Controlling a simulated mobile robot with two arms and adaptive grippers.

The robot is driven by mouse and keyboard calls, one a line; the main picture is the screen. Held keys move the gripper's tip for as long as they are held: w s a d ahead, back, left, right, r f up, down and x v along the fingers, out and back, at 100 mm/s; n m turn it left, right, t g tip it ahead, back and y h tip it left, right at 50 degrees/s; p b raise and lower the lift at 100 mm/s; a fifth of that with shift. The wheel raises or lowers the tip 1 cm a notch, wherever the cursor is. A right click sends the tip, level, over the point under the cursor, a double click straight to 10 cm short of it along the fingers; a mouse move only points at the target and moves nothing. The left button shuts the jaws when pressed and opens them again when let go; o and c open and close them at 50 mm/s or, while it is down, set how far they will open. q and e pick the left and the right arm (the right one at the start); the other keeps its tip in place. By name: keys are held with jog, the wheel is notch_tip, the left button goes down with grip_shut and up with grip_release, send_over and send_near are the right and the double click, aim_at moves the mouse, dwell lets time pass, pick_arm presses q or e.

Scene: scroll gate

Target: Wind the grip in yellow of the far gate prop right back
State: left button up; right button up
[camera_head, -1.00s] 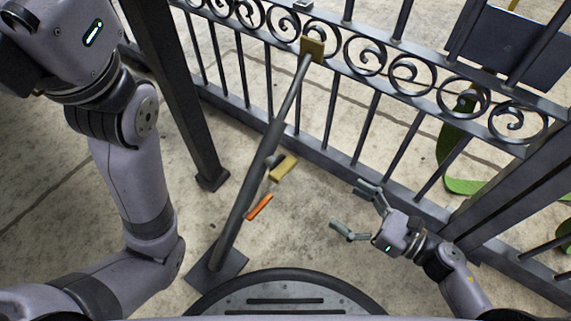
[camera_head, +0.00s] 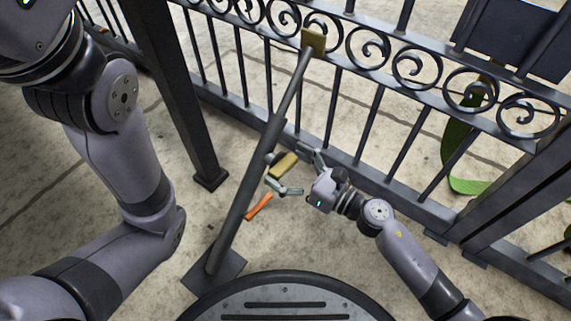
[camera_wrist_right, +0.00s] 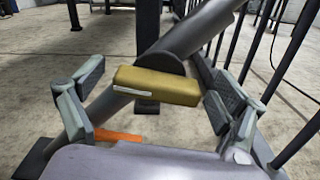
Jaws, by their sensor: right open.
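The gate prop (camera_head: 238,205) is a dark slanted bar from a floor plate up to a yellow pad (camera_head: 314,41) at the gate's scroll rail. Its yellow grip (camera_head: 284,165) sticks out from a round hub on the bar's right side. An orange lever (camera_head: 259,207) sits lower on the same bar. My right gripper (camera_head: 293,171) is open beside the yellow grip. In the right wrist view the yellow grip (camera_wrist_right: 158,86) lies across the space between the open fingers (camera_wrist_right: 155,97), and I see no finger closed on it. My left gripper is out of view.
The black scroll gate (camera_head: 358,125) runs along the back and right, close behind my right gripper. A dark post (camera_head: 175,95) stands left of the prop. Green leaves (camera_head: 458,150) show beyond the gate. Pale floor lies between.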

jog(key=shift+w+a, duration=0.1)
jog(key=shift+a, duration=0.05)
jog(key=shift+c, duration=0.2)
jog(key=c, duration=1.1)
